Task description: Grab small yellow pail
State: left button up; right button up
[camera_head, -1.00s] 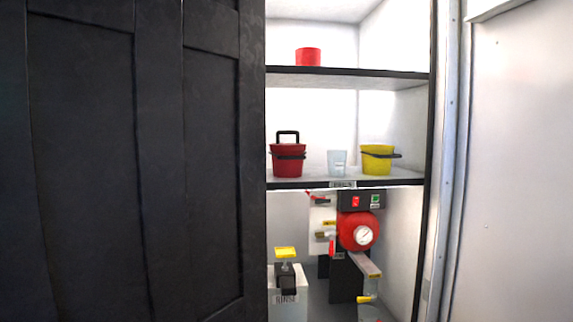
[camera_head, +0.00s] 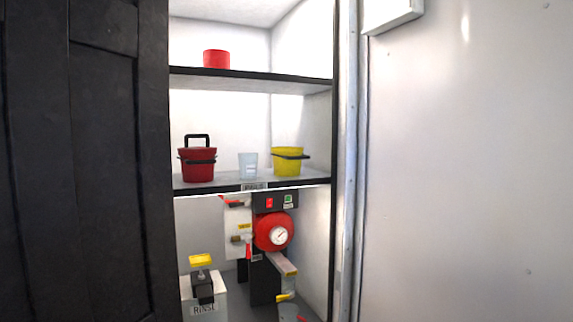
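The small yellow pail (camera_head: 287,162) stands upright on the middle shelf, near its right end. Its dark handle hangs folded down across the front and sticks out to the right. A clear cup (camera_head: 248,165) stands just left of it, with a gap between them. A dark red pail (camera_head: 198,165) with a raised black handle stands further left on the same shelf. Neither of my grippers shows in the head view.
A dark panelled door (camera_head: 85,160) fills the left side and a pale wall (camera_head: 470,170) the right. A red container (camera_head: 216,59) sits on the top shelf.

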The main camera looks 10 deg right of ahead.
aim_at(290, 162)
jog(key=i+l, duration=0.2)
jog(key=i, duration=0.25)
jog(key=i+l, duration=0.2)
jog(key=i, duration=0.2)
jog(key=i+l, duration=0.2)
jog(key=i, duration=0.25)
jog(key=z, duration=1.3)
